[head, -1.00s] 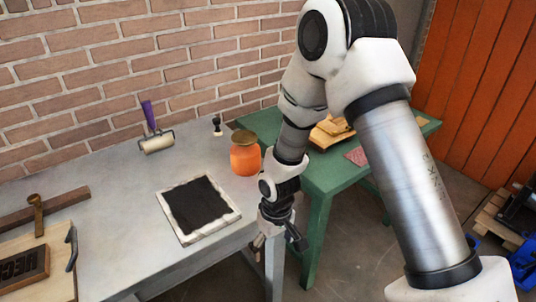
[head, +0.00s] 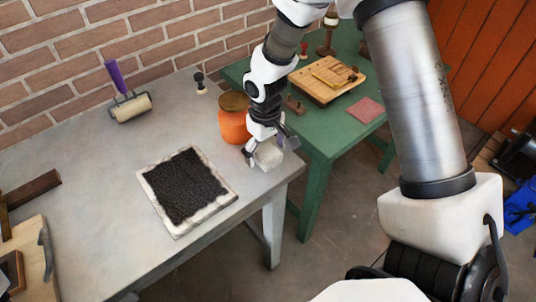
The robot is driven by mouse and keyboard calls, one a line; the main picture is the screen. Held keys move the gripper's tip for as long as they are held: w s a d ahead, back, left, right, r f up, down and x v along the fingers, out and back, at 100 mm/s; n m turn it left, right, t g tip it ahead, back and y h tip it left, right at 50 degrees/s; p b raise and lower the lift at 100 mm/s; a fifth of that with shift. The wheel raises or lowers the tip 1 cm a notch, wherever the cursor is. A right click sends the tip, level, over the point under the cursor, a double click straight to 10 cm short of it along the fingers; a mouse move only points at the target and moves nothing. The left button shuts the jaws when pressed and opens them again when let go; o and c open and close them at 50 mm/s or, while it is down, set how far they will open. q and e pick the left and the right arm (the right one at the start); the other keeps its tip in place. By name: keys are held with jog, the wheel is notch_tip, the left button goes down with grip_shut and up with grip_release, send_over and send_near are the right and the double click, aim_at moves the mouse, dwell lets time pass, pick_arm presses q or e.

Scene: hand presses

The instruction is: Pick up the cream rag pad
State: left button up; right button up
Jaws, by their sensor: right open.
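The cream rag pad (head: 268,157) is a small pale block near the right corner of the grey table (head: 110,215). My right gripper (head: 270,150) is over it and pointing down. Its fingers are open, one to the left of the pad and one to the right. I cannot tell whether they touch it. The gripper hides part of the pad's far side. My left gripper is not in view.
An orange jar (head: 233,127) stands close behind my right gripper. A black inked slab with a pale rim (head: 217,206) lies to the left. A purple-handled roller (head: 130,107) is near the wall. A green table (head: 322,128) stands to the right.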

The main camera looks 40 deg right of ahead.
aim_at(266, 150)
jog(key=shift+s+r, duration=0.15)
jog(key=shift+c, duration=0.6)
jog(key=c, duration=1.1)
jog(key=shift+r, duration=0.1)
jog(key=shift+r, duration=0.6)
notch_tip(266, 150, up, 2)
jog(key=shift+s+a+r, duration=0.1)
jog(key=shift+a, duration=0.05)
jog(key=s+a+b, duration=0.1)
jog(key=s+a, duration=0.1)
jog(key=s, duration=0.2)
jog(key=s+a+r+b, duration=0.1)
jog(key=s+a, duration=0.1)
jog(key=s, duration=0.3)
jog(key=s+a+b, duration=0.1)
jog(key=s+a, duration=0.1)
jog(key=s, duration=0.3)
jog(key=shift+s+a+r+b, duration=0.1)
jog(key=shift+a+r+b, duration=0.05)
jog(key=shift+a+b, duration=0.2)
